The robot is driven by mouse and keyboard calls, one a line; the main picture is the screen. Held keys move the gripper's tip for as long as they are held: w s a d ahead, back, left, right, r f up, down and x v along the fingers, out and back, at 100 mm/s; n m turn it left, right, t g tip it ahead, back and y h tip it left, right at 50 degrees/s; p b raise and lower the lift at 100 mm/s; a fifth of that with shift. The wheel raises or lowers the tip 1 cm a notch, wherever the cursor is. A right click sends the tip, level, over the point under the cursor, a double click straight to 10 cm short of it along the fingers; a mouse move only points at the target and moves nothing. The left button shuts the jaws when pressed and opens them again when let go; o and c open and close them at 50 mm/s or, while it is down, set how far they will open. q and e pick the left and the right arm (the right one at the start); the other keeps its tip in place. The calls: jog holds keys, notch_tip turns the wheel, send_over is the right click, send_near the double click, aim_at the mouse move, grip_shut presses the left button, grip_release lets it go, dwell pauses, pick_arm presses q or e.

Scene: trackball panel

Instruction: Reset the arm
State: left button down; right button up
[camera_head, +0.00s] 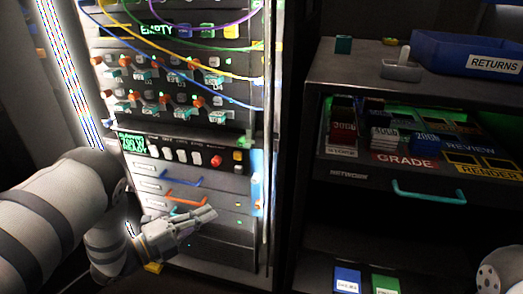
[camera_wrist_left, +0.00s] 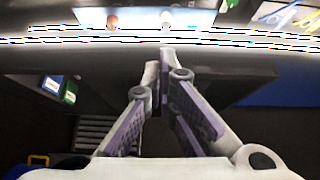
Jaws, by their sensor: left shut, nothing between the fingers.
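My left arm comes in from the left in the head view. Its grey gripper (camera_head: 207,216) is shut and empty, pointing right in front of the lower drawers of the rack (camera_head: 235,235). The left wrist view also shows this gripper (camera_wrist_left: 160,65), its two fingers together at the tips with nothing between them. I cannot tell whether the fingertips touch the rack. My right gripper is out of view; only a pale rounded piece, which seems to be part of my right arm, shows at the lower right corner of the head view.
The rack has cables, switches, a red button (camera_head: 216,161), a blue handle (camera_head: 182,181) and an orange handle (camera_head: 186,200). To the right, a dark cabinet holds a blue RETURNS tray (camera_head: 430,52), an open drawer with a teal handle (camera_head: 428,193), and blue and green boxes below.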

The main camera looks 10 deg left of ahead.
pick_arm(q)
jog(key=s+f+n+g+y+p, duration=0.3)
jog(key=s+f+n+g+y, duration=0.4)
jog(key=s+f+n, duration=0.6)
jog(key=s+r+n+g+y, duration=0.1)
jog(key=s+r+n+g, duration=0.1)
jog(key=s, duration=0.8)
jog(key=s+d+r+n+g+y+p, duration=0.1)
jog(key=s+n+g, duration=0.3)
jog(key=s, duration=0.7)
jog(key=s+d+r+n+g+y+p, duration=0.1)
jog(key=s+r+n+g, duration=0.1)
jog(key=s+n, duration=0.4)
jog(key=s+g, duration=0.1)
jog(key=s, duration=0.4)
jog(key=shift+s+r+n+g+y, duration=0.25)
jog(key=shift+r+n+g+y, duration=0.05)
jog(key=shift+g+y, duration=0.1)
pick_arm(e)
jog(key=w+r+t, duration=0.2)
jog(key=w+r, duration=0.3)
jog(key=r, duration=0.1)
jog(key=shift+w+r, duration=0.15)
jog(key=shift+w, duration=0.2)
